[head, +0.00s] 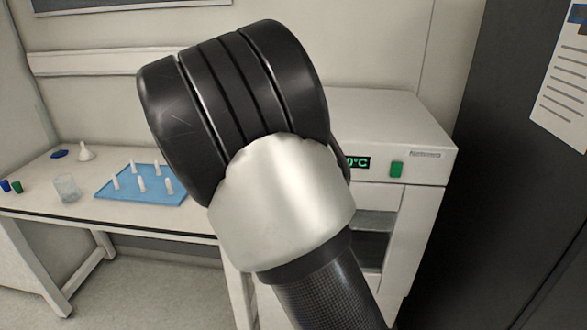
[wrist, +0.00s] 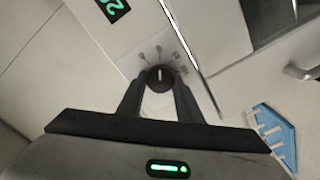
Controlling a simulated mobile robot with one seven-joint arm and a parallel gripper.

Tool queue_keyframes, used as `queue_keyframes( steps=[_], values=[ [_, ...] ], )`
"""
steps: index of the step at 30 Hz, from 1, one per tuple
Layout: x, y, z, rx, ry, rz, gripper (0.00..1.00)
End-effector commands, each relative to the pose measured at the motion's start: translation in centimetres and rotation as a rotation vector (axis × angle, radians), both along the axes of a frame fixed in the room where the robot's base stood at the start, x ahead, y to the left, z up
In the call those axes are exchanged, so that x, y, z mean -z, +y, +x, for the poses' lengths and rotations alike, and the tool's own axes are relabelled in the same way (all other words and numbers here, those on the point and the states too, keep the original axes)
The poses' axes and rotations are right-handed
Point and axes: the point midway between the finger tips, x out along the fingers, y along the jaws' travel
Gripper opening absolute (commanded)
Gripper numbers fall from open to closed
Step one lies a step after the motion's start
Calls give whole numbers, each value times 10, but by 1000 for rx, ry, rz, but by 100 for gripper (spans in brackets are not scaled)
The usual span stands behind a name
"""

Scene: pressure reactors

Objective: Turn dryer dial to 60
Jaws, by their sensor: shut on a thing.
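The dryer (head: 395,125) is a white cabinet right of the middle in the head view, partly hidden behind my arm. Its green display (head: 357,162) shows only the ending "0°C" there. In the wrist view part of the display (wrist: 113,8) shows at the top, cut off and tilted. The dial (wrist: 160,78) is a small black knob with a white pointer line, on the front panel with marks around it. My gripper (wrist: 160,88) is shut on the dial, one finger on each side. The head view does not show the dial or my fingers.
A green switch (head: 397,169) sits right of the display. A white bench (head: 120,225) at the left carries a blue tray (head: 150,196) with several white pegs, a glass beaker (head: 67,188) and small caps. A dark cabinet (head: 490,130) stands close on the right.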

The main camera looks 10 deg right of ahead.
Motion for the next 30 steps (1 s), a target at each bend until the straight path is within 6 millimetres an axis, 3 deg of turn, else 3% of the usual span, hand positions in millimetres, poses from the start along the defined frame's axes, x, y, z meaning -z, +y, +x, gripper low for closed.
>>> queue_keyframes(
  steps=[13,14,17,30],
  values=[
    [-2,0,1,1,-8,10,10],
    [-2,0,1,1,-8,10,34],
    [-2,0,1,0,-7,9,51],
    [0,-1,2,1,-4,9,51]
  ],
)
